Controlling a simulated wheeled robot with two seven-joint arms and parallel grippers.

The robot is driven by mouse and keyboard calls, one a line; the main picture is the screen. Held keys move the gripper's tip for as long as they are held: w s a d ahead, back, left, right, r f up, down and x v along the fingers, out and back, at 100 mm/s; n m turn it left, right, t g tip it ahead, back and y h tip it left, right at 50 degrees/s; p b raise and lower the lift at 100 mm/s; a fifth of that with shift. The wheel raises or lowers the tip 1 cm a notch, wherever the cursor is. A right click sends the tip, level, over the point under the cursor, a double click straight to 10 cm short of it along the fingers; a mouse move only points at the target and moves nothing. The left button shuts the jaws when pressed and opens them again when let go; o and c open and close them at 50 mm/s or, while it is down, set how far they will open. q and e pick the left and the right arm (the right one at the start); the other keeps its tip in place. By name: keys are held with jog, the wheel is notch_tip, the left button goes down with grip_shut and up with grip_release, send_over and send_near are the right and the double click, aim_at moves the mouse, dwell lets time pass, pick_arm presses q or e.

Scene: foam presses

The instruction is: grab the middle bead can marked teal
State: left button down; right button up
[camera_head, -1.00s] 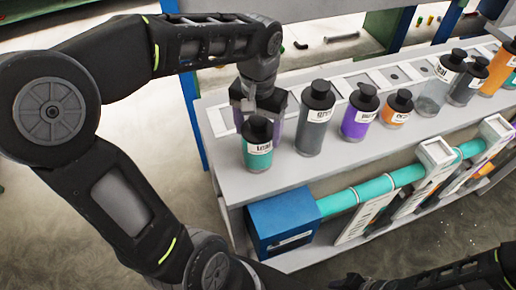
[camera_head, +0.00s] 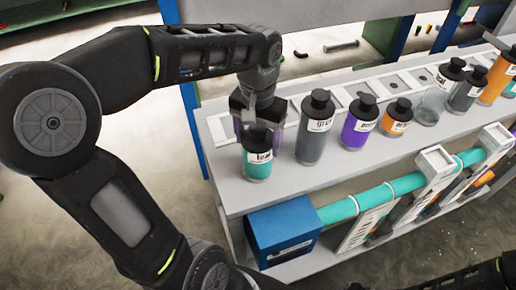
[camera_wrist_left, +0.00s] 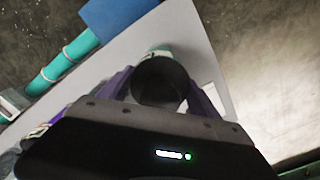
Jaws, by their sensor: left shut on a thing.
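The teal can (camera_head: 258,166), with a black cap and a white label reading teal, stands upright at the left end of the grey bench. My left gripper (camera_head: 258,118) is around the can's upper part and shut on it. In the left wrist view the can's dark round cap (camera_wrist_left: 160,80) sits between the purple fingers, with a little teal beyond it. I cannot see a gap under the can. My right gripper is not clearly in view.
A dark grey can (camera_head: 314,135), a purple can (camera_head: 359,130) and a small orange can (camera_head: 396,118) stand to the right. A slotted rail (camera_head: 340,96) runs behind them. A blue box (camera_head: 282,228) with a teal pipe (camera_head: 370,193) lies below the bench front.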

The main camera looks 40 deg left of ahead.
pick_arm(q)
jog(key=shift+w+r, duration=0.1)
jog(key=shift+r, duration=0.5)
notch_tip(320, 180, up, 7)
jog(key=shift+f, duration=0.15)
jog(key=shift+r+p, duration=1.1)
jog(key=shift+f, duration=0.1)
